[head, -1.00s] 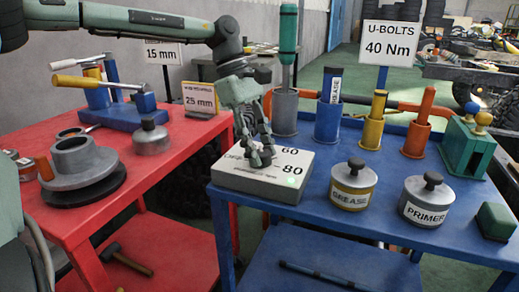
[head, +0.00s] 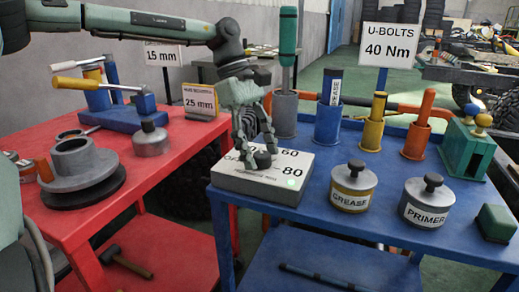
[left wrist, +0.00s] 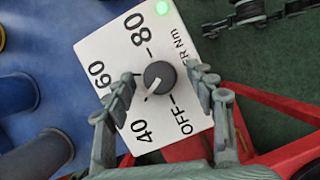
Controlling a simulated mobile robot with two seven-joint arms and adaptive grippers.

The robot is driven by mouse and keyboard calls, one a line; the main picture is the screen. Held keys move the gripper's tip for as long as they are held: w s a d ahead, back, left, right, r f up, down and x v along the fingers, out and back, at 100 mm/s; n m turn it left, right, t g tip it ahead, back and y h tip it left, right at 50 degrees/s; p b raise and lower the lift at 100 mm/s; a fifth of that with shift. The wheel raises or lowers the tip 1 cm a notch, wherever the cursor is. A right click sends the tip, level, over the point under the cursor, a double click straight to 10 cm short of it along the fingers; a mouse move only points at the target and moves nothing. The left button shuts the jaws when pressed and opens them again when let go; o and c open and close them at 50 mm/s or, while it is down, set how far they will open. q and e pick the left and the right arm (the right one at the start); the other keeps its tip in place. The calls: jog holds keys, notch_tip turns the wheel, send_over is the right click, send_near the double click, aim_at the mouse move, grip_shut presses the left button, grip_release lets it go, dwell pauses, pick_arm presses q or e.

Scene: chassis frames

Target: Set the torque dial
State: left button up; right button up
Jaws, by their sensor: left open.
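The torque box (head: 262,178) is a pale block on the blue cart, marked OFF, 40, 60 and 80, with a green light lit. Its dark round dial (left wrist: 159,75) shows in the left wrist view; its pale pointer is turned toward the 40 side. In the head view the dial is mostly hidden by my left gripper (head: 260,162). That gripper is open over the box, with one finger on each side of the dial and gaps between. A sign (head: 389,44) reads "U-BOLTS 40 Nm". My right gripper is not in view.
Grease (head: 351,188) and primer (head: 425,202) canisters stand right of the box. Several tool holders (head: 327,122) line the back of the blue cart. The red cart (head: 115,190) at left holds a hub (head: 82,165) and a blue press (head: 118,116). A gap separates the carts.

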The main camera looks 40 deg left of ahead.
pick_arm(q)
jog(key=v, duration=1.2)
jog(key=shift+s+f, duration=0.1)
jog(key=shift+s, duration=0.05)
